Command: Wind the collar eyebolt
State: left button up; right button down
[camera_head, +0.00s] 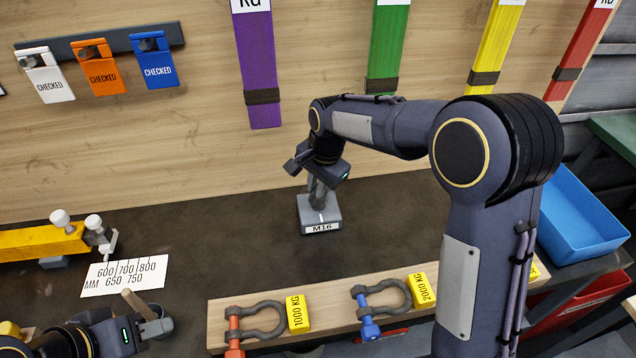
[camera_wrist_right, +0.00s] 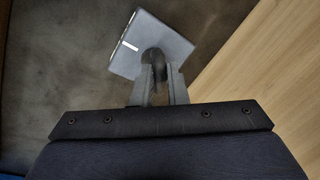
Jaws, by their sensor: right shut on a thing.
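A grey square block labelled M16 (camera_head: 320,222) stands on the dark bench in the middle of the head view. It also shows in the right wrist view (camera_wrist_right: 170,38). My right gripper (camera_head: 318,192) reaches down over the block from above. In the right wrist view, its two fingers (camera_wrist_right: 158,88) are shut on the dark rounded eyebolt (camera_wrist_right: 155,62) at the block. The fingers hide much of the eyebolt, so its thread and seating cannot be seen. My left gripper (camera_head: 150,312) is at the lower left, away from the block; its finger gap is unclear.
A wooden rack (camera_head: 262,296) in front holds shackles with yellow 1000 KG and 2000 KG tags. A yellow bar (camera_head: 40,243) and a white scale card (camera_head: 125,275) lie left. Coloured straps and CHECKED tags hang on the back board. A blue bin (camera_head: 580,215) stands right.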

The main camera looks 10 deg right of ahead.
aim_at(312, 193)
jog(key=m, duration=0.2)
jog(key=m+p, duration=0.1)
jog(key=shift+w+a+r+m+h, duration=0.2)
jog(key=shift+w+r+m+h, duration=0.1)
jog(key=shift+m, duration=0.1)
jog(key=m, duration=0.1)
jog(key=m+p, duration=0.1)
jog(key=m, duration=0.1)
jog(key=shift+w+a+m+t+h, duration=0.1)
jog(key=shift+w+m+t+h, duration=0.05)
jog(key=shift+m+t+h, duration=0.15)
jog(key=shift+w+m+h+p, duration=0.2)
jog(key=shift+m+p, duration=0.4)
jog(key=shift+m, duration=0.65)
jog(key=shift+w+m+h+p, duration=0.1)
jog(key=shift+m+h+p, duration=0.35)
jog(key=shift+m, duration=0.8)
jog(key=c, duration=1.5)
grip_release()
jog(key=shift+s+f, duration=0.1)
jog(key=shift+o, duration=0.2)
jog(key=shift+f, duration=0.1)
jog(key=shift+s, duration=0.1)
jog(key=v, duration=0.7)
jog(key=shift+r, duration=0.45)
